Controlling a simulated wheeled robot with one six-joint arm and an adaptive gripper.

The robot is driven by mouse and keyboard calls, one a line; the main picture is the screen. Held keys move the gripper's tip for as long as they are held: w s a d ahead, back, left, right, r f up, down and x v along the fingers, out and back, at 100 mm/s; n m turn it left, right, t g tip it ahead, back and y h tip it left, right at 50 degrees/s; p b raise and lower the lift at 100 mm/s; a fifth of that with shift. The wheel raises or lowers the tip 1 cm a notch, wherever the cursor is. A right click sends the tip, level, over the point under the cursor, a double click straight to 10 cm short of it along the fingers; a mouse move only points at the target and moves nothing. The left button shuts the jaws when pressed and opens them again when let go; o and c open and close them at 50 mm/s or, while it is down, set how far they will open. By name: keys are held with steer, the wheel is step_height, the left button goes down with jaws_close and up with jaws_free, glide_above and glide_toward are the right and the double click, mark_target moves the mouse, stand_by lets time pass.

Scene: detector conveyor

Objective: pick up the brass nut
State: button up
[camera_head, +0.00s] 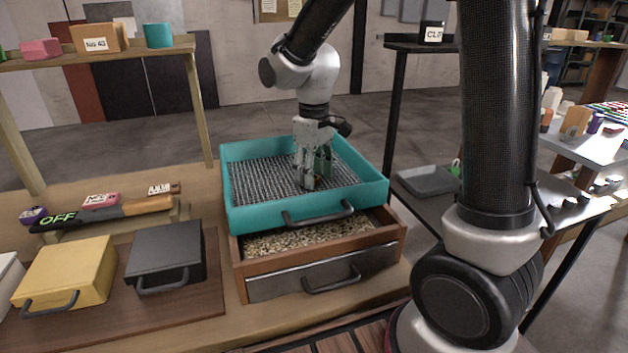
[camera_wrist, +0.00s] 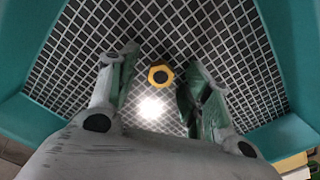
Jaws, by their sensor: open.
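The brass nut (camera_wrist: 160,75) lies on the wire mesh of the teal sieve tray (camera_wrist: 283,135). In the wrist view it is a yellow ring with a dark hole, a little beyond and between my fingertips. My gripper (camera_wrist: 155,78) is open, with one finger on each side of the nut and a gap on both sides. In the head view my gripper (camera_head: 312,184) points down inside the teal tray (camera_head: 250,218), close to the mesh. The nut is mostly hidden by the fingers there.
The teal tray's raised walls surround my gripper. Below it is a wooden drawer (camera_head: 372,258) of gravel with a dark front. A black box (camera_head: 165,262) and a yellow box (camera_head: 65,275) stand to the left. A grey tray (camera_head: 428,181) lies on the right-hand table.

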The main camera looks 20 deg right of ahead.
steer(key=shift+c, duration=0.2)
steer(key=c, duration=1)
